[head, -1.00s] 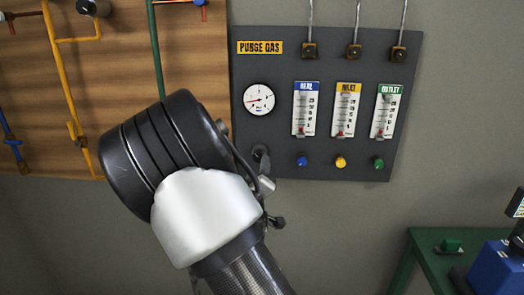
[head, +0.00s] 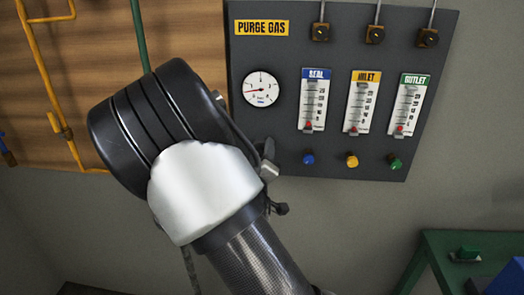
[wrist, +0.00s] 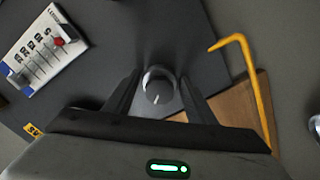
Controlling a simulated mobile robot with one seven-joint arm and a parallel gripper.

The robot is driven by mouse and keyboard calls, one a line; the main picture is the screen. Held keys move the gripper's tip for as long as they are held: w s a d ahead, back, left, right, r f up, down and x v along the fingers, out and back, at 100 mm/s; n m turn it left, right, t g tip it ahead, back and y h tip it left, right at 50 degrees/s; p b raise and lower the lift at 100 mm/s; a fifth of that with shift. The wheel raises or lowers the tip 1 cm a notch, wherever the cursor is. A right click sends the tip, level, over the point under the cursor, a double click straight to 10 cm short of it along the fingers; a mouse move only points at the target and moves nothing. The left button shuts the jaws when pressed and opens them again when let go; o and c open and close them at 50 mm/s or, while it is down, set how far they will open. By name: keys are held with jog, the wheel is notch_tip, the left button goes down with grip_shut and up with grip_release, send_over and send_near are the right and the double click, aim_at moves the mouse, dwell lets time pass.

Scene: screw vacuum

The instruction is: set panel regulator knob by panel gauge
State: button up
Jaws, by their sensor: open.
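The dark PURGE GAS panel (head: 340,70) hangs on the wall in the head view. Its round white gauge (head: 261,89) sits at the left, with a red needle pointing left. The regulator knob (wrist: 158,88), round and grey with a white mark, shows in the wrist view. My gripper (wrist: 159,76) is open, with one finger on each side of the knob. I cannot tell whether the fingers touch it. In the head view my arm's wrist hides the knob, and little of my gripper (head: 268,164) shows.
Three flowmeters, blue (head: 313,100), yellow (head: 361,102) and green (head: 408,105), stand right of the gauge. Below them are blue (head: 308,158), yellow (head: 352,160) and green (head: 396,163) knobs. A yellow pipe (wrist: 252,85) runs beside the panel. A green stand (head: 440,250) is at lower right.

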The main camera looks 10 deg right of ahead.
jog(key=c, duration=1)
jog(key=shift+c, duration=0.2)
jog(key=shift+m+b, duration=0.4)
jog(key=shift+b, duration=0.15)
jog(key=shift+f+m+b, duration=0.2)
jog(key=shift+m+b, duration=0.8)
jog(key=shift+b, duration=0.2)
jog(key=m+b, duration=0.3)
jog(key=b, duration=0.1)
jog(key=shift+m, duration=0.3)
jog(key=m+b, duration=0.4)
jog(key=b, duration=0.1)
jog(key=shift+a+m+b, duration=0.15)
jog(key=shift+m+b, duration=0.15)
jog(key=shift+m, duration=0.1)
jog(key=shift+r+m+b, duration=0.2)
jog(key=shift+m+b, duration=0.6)
jog(key=shift+b, duration=0.05)
